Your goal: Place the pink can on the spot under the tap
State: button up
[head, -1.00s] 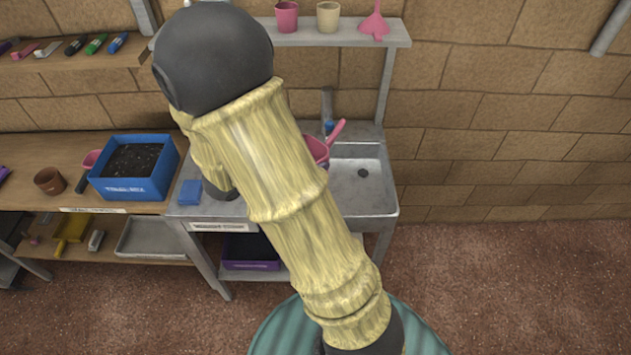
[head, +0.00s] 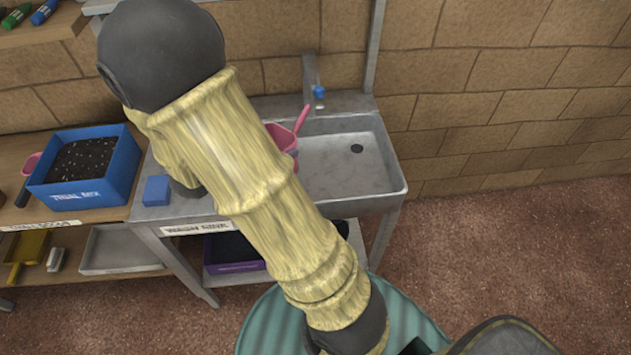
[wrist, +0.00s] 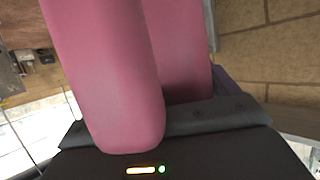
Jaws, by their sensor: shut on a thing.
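The pink can (head: 284,138) shows in the head view at the left side of the sink basin, partly hidden behind my arm. Its pink handle or spout (head: 302,119) slants up to the right. In the wrist view, large pink surfaces of the can (wrist: 105,75) stand close against my dark gripper (wrist: 190,122), which is shut on it; the fingertips are not clear. The grey tap (head: 311,72) with a blue knob rises at the back of the sink, just right of the can. The basin floor (head: 335,175) below it is bare. I cannot tell whether the can touches the basin.
A blue sponge (head: 157,190) lies on the counter left of my arm. A blue box of soil (head: 118,178) stands on the wooden bench further left. A purple crate (head: 234,266) is on the shelf below the sink. The right of the basin is free.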

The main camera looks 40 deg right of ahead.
jog(key=f+b, duration=0.1)
jog(key=f, duration=0.1)
jog(key=f+b, duration=0.4)
jog(key=f, duration=0.1)
jog(key=shift+w, duration=0.25)
jog(key=shift+d, duration=0.15)
jog(key=w+d, duration=0.2)
jog(key=d, duration=0.7)
jog(key=w+d, duration=0.2)
jog(key=d, duration=0.7)
notch_tip(320, 180, down, 8)
jog(key=b, duration=0.2)
jog(key=shift+a+f, duration=0.15)
jog(key=shift+a, duration=0.2)
jog(key=shift+w+f, duration=0.1)
jog(key=shift+f, duration=1.75)
